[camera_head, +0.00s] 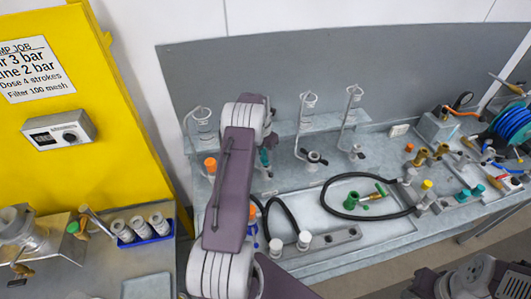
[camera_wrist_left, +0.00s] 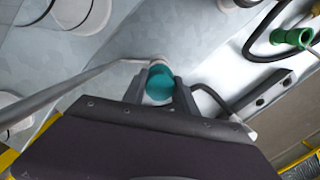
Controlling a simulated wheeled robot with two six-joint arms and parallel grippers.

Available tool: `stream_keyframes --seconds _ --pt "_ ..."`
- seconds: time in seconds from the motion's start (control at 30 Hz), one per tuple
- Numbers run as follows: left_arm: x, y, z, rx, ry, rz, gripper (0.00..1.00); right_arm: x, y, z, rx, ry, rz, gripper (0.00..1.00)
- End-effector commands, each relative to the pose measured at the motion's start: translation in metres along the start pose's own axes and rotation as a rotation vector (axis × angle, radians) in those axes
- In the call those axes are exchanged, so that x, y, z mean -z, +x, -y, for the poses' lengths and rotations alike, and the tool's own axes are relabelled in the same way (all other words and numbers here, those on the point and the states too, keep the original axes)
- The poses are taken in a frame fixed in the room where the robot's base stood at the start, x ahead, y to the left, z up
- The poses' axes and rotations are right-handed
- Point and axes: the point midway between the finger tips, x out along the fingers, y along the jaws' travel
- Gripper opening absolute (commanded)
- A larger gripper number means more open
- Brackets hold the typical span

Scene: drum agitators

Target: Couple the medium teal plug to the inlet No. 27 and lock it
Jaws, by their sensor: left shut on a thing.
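The teal plug (camera_head: 264,158) is at the back of the grey bench, left of centre, partly hidden by my left arm. My left gripper (camera_head: 266,150) is at the plug. In the left wrist view the round end of the teal plug (camera_wrist_left: 160,84) sits between the two fingers of my left gripper (camera_wrist_left: 163,90), which are shut on it. A thin metal rod touches or passes close behind the plug there. I cannot read a number 27 on any inlet. Dark-handled fittings (camera_head: 314,158) stand on the bench to the right.
A black hose with a green connector (camera_head: 366,204) lies in the bench tray. Glass vessels on stands (camera_head: 307,106) line the back. White caps (camera_head: 304,240) stand at the front edge. Brass fittings and a blue hose reel (camera_head: 512,122) crowd the right. A yellow panel (camera_head: 110,140) stands left.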

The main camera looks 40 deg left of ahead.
Motion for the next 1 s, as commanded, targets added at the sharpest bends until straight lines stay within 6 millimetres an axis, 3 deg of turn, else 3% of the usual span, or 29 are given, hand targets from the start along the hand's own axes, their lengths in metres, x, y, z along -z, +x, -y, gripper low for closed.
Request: stream_keyframes --seconds 0.53,1.0 --pt "0.001 0.024 0.001 0.0 0.0 0.0 0.0 -0.002 0.014 0.0 0.0 0.0 0.0 0.36" --pt "0.001 0.025 0.0 0.0 0.0 0.001 0.0 -0.002 0.015 0.0 0.0 0.0 0.0 0.36"
